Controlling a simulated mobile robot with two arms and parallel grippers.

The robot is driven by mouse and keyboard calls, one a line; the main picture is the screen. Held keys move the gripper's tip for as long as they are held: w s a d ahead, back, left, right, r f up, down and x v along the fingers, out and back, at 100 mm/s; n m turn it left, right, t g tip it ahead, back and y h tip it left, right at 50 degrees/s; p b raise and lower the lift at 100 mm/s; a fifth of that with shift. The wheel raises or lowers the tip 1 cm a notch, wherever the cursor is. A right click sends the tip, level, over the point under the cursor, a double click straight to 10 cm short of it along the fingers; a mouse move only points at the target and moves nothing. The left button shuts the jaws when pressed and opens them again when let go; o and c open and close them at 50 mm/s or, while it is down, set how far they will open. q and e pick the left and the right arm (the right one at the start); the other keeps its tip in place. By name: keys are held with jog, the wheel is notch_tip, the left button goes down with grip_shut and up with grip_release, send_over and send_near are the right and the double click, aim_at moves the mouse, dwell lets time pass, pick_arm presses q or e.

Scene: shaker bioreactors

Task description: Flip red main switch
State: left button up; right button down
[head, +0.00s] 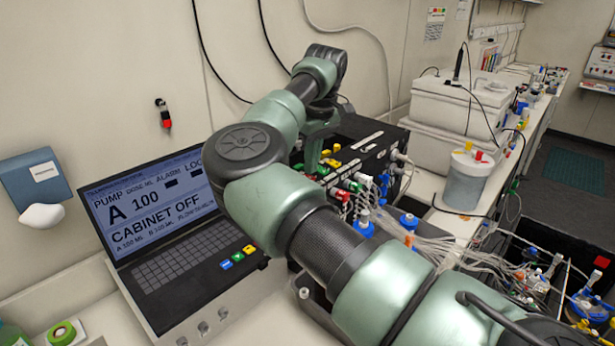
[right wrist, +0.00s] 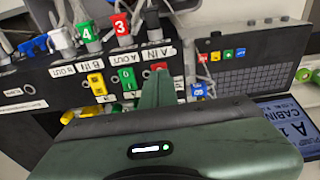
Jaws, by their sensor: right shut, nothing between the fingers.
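The black cabinet (head: 365,150) has a row of coloured switches on its front, partly hidden by my right arm in the head view. In the right wrist view, a red switch (right wrist: 159,67) shows just beyond the tips of my right gripper (right wrist: 157,88). The gripper is shut and empty, its narrow fingers pointing at the panel by the red switch; I cannot tell whether they touch it. A green switch (right wrist: 128,78) and a yellow switch (right wrist: 96,84) sit beside it. The laptop (head: 150,210) reads "CABINET OFF". My left gripper is not in view.
Numbered red (right wrist: 121,28) and green (right wrist: 85,35) plugs and their cables crowd the panel. Tubing and blue-capped vessels (head: 408,222) lie right of the cabinet. A blue-grey wall dispenser (head: 38,178) hangs at left.

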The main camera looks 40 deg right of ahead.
jog(key=shift+f+b, duration=0.6)
jog(key=shift+f, duration=0.25)
dwell(0.8)
jog(key=shift+r+p, duration=2.55)
jog(key=shift+r, duration=1.05)
jog(key=shift+s+f, duration=0.1)
jog(key=shift+f, duration=0.05)
